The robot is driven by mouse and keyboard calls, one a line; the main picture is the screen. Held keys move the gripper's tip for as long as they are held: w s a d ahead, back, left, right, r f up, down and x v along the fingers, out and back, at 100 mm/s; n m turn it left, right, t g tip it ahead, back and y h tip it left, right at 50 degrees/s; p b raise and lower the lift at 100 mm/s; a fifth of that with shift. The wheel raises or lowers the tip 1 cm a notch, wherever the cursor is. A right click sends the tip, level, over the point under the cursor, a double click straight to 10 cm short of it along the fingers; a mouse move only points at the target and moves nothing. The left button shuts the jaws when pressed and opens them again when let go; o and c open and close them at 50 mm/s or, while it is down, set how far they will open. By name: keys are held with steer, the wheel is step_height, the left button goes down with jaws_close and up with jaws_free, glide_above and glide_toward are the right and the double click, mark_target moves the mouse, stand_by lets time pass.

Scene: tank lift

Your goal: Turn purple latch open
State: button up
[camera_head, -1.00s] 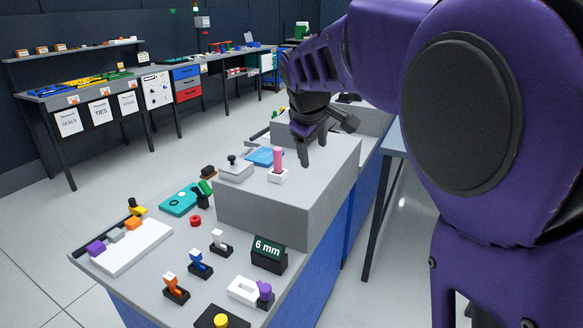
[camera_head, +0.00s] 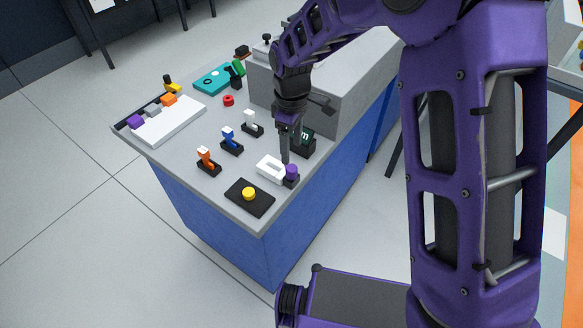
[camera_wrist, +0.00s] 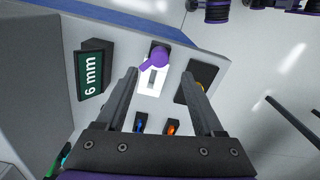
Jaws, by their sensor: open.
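The purple latch (camera_head: 291,171) sits on a small black base near the table's front right edge. In the wrist view the latch (camera_wrist: 157,57) has a round top and a short arm slanting down-left over the end of a white U-shaped piece (camera_wrist: 149,82). That white piece (camera_head: 268,168) lies left of the latch in the head view. My gripper (camera_head: 290,157) is open and points down just behind the latch. In the wrist view my gripper's fingertips (camera_wrist: 160,74) stand apart on either side of the white piece, with the latch just beyond them. No contact shows.
The "6 mm" sign (camera_wrist: 90,73) stands close left of my fingers in the wrist view. A black plate with a yellow button (camera_head: 249,194) lies in front. Orange (camera_head: 207,160), blue (camera_head: 231,141) and white (camera_head: 252,124) levers stand left. A grey raised block (camera_head: 345,85) is behind.

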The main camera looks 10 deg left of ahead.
mark_target(291, 167)
step_height(291, 167, down, 9)
steer(key=shift+r, duration=0.2)
jaws_close()
stand_by(0.4)
